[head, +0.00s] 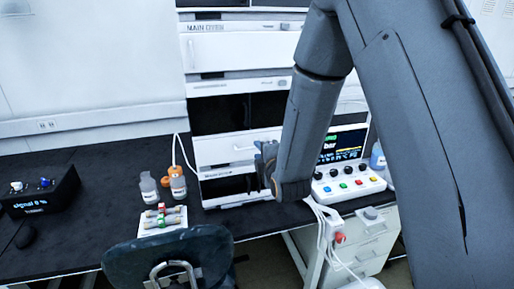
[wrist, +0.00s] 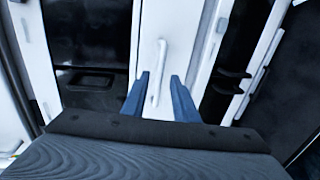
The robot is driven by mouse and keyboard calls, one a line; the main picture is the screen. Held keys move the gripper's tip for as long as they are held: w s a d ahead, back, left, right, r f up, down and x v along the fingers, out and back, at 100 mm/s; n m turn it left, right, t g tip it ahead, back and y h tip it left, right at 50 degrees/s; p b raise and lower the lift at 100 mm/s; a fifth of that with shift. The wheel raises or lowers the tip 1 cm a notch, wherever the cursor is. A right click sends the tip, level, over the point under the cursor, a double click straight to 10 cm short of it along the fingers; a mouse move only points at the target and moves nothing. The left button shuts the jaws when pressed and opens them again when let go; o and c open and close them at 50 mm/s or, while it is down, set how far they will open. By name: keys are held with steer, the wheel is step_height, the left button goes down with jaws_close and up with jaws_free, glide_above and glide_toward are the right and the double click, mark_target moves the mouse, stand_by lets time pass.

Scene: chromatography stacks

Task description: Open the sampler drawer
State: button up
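The instrument stack stands on the black bench in the head view. Its lower white drawer front (head: 222,151) has a thin handle, partly hidden by my gripper (head: 265,165); I cannot read a label that marks it as the sampler. In the wrist view my gripper (wrist: 160,75) is open. Its two blue fingers stand on either side of a white bar handle (wrist: 163,52) on a white panel (wrist: 149,35). The handle lies between the fingers with a gap on both sides. The panel looks flush with the stack, so the drawer appears closed.
Small bottles (head: 177,184) and a vial tray (head: 162,220) stand left of the stack. A control box with knobs (head: 346,183) is close on the right. A dark chair (head: 172,257) is in front, and a black box (head: 40,194) is at the far left.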

steer(key=shift+p+x, duration=0.3)
steer(key=shift+x, duration=1)
jaws_close()
stand_by(0.5)
